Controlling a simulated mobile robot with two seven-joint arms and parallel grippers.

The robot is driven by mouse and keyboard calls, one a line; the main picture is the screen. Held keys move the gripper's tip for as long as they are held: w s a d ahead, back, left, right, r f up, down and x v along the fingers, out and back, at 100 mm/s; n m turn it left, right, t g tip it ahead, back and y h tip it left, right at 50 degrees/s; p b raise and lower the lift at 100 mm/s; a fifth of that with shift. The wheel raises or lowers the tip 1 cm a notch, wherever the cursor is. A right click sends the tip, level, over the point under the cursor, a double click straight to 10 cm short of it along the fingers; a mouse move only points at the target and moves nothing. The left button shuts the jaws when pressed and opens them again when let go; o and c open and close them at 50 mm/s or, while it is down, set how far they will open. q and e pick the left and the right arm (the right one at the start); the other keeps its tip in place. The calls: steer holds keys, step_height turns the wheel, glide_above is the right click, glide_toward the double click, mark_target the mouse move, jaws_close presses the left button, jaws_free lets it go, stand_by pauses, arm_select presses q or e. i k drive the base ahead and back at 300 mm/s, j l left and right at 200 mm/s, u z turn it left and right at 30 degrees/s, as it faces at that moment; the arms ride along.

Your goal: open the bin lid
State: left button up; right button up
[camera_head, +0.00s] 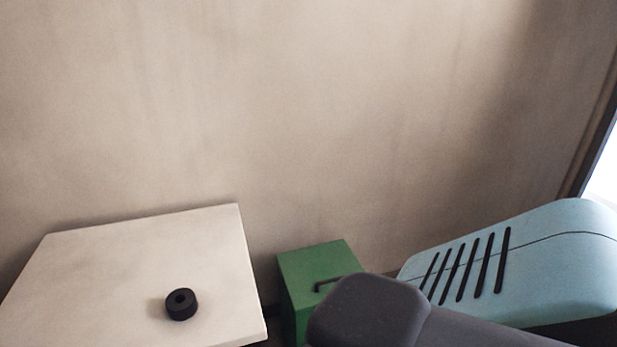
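A green box-shaped bin (317,265) stands low against the wall, in the lower middle of the head view. Its flat top looks closed and has a dark handle (328,284) near its front right. A dark grey rounded link of my arm comes in from the lower right and covers the bin's lower right part. The bin's base is below the picture edge. Neither gripper's fingers are in view.
A pale table (95,275) stands left of the bin with a black ring-shaped object (181,304) on it. A light blue rounded shape with black slots (555,270) lies at the right; I cannot tell what it is. A plain wall (300,110) is behind.

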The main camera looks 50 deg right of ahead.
mark_target(308, 274)
steer(key=z, duration=1.85)
